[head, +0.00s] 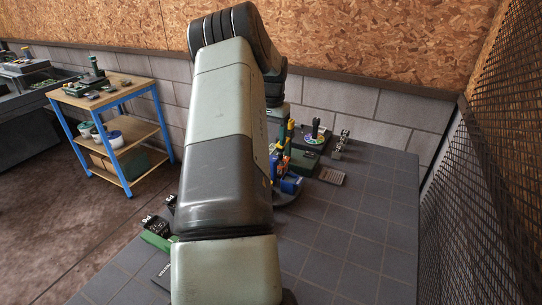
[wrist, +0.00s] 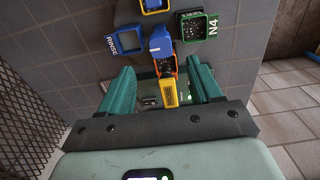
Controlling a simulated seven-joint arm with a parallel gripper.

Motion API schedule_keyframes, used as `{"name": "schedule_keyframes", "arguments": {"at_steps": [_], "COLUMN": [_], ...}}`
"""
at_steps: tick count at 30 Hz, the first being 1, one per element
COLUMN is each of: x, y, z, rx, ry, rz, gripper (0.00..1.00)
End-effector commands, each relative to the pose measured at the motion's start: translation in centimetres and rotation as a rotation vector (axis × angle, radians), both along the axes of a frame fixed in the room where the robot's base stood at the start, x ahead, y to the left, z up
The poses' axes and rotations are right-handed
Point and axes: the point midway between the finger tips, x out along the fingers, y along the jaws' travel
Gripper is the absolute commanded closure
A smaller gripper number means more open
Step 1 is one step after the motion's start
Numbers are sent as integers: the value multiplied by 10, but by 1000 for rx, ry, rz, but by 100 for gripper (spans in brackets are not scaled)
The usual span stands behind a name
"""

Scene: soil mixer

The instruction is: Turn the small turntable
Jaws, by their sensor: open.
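In the wrist view my gripper (wrist: 161,72) is open, with its two teal fingers apart. A yellow piece (wrist: 170,92) with an orange part and a blue block (wrist: 161,43) behind it show in the gap between them; I cannot tell whether a finger touches them. In the head view a dark round plate (head: 286,198), perhaps the small turntable, shows partly behind my arm, with a blue container (head: 291,185) on it. A second round piece (head: 316,139) with a purple and green top stands farther back. My arm hides much of this area.
A blue RINSE container (wrist: 125,39) and a green N4 container (wrist: 198,26) flank the blue block in the wrist view. A grey ribbed block (head: 332,176) lies on the tiled table, whose right side (head: 375,215) is clear. A mesh screen (head: 490,170) stands at right.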

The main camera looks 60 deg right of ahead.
Motion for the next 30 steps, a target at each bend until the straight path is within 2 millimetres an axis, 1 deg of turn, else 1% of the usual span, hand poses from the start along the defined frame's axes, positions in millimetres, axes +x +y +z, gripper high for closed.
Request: {"name": "schedule_keyframes", "arguments": {"at_steps": [1,6,9,12,17,25,30], "x": [0,0,0,0,1,1,1], "y": [1,1,1,0,1,0,0], "z": [-11,-44,-60,-71,-80,-81,-81], "rx": [4,4,3,1,1,0,0], "ry": [2,1,1,0,-1,-1,-1], "rz": [0,1,1,1,1,2,2], "gripper": [36,36,36,36,36,36,62]}}
